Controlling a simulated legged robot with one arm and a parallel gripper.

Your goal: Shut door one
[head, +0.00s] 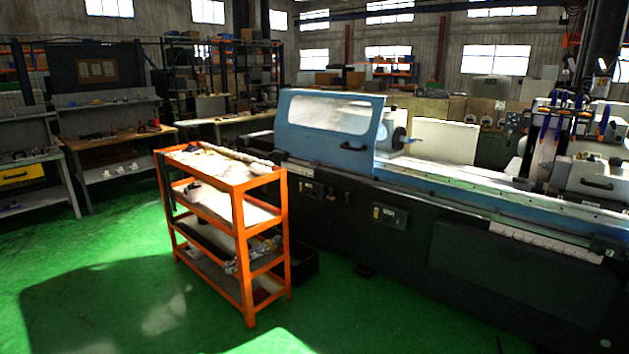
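A blue sliding door (307,135) with a clear window (329,113) stands toward the left part of the cylindrical grinder (470,260). Its dark handle (354,147) is near its lower right. To the right of the door the machine's work area is uncovered, with a round chuck-like part (399,138) and a long blue bed (450,178) showing. I cannot tell from a label whether this is door one. My gripper is not in view.
An orange shelf cart (240,215) stands in front of the grinder's left end, close to the door. A dark bin (304,265) sits beside it. Workbenches (117,138) line the left. The green floor (390,325) in front of the machine is clear.

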